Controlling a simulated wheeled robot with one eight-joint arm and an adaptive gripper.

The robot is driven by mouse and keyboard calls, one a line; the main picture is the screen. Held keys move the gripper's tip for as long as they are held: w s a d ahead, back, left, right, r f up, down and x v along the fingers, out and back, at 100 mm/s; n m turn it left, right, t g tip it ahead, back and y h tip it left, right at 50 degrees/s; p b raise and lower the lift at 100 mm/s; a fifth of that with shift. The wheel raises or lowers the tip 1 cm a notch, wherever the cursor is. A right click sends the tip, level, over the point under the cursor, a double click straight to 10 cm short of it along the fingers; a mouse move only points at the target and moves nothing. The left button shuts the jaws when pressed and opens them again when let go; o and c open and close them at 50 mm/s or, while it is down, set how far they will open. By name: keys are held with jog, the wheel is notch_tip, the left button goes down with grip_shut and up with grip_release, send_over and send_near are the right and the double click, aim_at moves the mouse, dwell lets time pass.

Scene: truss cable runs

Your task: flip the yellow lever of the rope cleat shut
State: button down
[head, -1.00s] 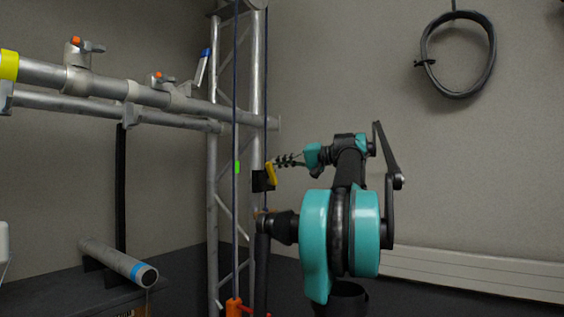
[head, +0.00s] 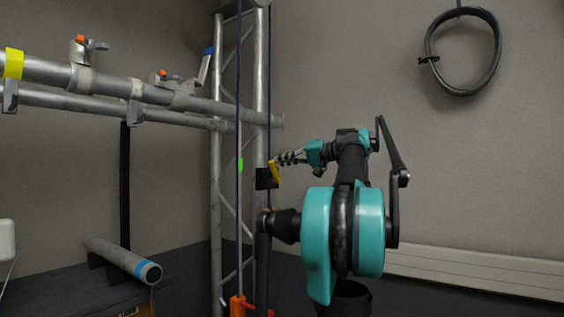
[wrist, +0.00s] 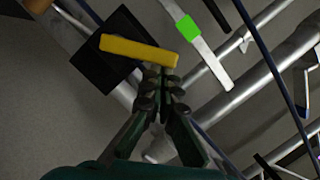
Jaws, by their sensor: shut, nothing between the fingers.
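The yellow lever (head: 274,171) sits on the dark rope cleat (head: 262,180), which is fixed to the upright truss. In the wrist view the yellow lever (wrist: 138,50) lies crosswise, tilted slightly, in front of the black cleat body (wrist: 97,62). My gripper (head: 280,160) is shut and empty. In the wrist view my gripper's closed tips (wrist: 160,72) are at the lever's right end, touching it or very close; I cannot tell which. The lever hides part of the fingertips and cleat.
The truss tower (head: 216,150) stands behind the cleat, with a dark rope (head: 239,120) bearing a green mark (head: 240,164). Horizontal pipes (head: 110,85) run to the left. An orange fitting (head: 237,306) is low on the rope. A coiled cable (head: 428,60) hangs on the right wall.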

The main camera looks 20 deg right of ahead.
aim_at(274, 168)
jog(key=a+n, duration=0.1)
jog(key=n, duration=0.1)
jog(key=s+a+f+n+h, duration=0.1)
jog(key=shift+s+n, duration=0.3)
jog(key=shift+n, duration=0.1)
jog(key=f+n, duration=0.1)
jog(key=s+a+f+n+h, duration=0.1)
jog(key=n, duration=0.1)
jog(key=shift+a+n+t+h, duration=0.25)
jog(key=shift+n+t+h, duration=0.05)
jog(key=shift+t, duration=0.1)
jog(key=shift+r, duration=0.2)
